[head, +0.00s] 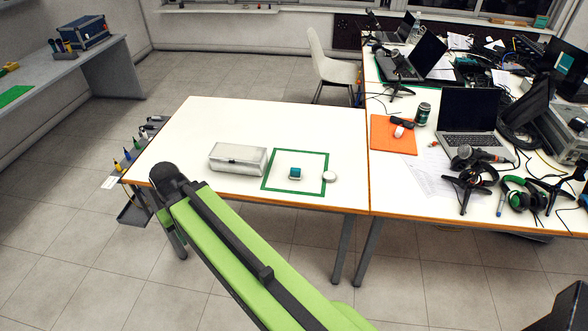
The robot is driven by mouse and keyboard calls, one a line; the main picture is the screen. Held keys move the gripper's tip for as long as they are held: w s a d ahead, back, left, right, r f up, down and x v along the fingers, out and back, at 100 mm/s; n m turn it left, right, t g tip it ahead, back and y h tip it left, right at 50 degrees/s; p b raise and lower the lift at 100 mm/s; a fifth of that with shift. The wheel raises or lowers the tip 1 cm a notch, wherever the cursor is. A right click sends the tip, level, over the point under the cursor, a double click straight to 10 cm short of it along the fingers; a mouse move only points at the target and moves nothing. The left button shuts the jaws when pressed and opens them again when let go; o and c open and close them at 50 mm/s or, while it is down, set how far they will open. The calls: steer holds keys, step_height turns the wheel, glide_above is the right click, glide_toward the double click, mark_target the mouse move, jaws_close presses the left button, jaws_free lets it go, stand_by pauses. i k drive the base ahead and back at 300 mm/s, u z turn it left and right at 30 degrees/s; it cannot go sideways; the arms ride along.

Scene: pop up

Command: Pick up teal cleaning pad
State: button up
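The teal cleaning pad (295,172) is a small teal block with a pale base or underside. It sits inside a green square outline (268,170) on the white table (205,119), toward the front edge. I cannot tell whether the pale part belongs to the pad or is a separate thing under it. My green arm reaches up from the bottom of the head view, and its dark joint is at the table's front left, well left of the pad. My gripper is not visible.
A closed pale box (238,158) stands left of the pad. A small white round object (329,177) sits on the outline's right edge. A rack of tools (130,160) hangs at the table's left edge. The right table (400,200) is crowded with laptops and cables. The white table's back is clear.

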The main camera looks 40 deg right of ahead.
mark_target(295, 174)
steer(key=i, duration=0.85)
steer(key=u, duration=0.05)
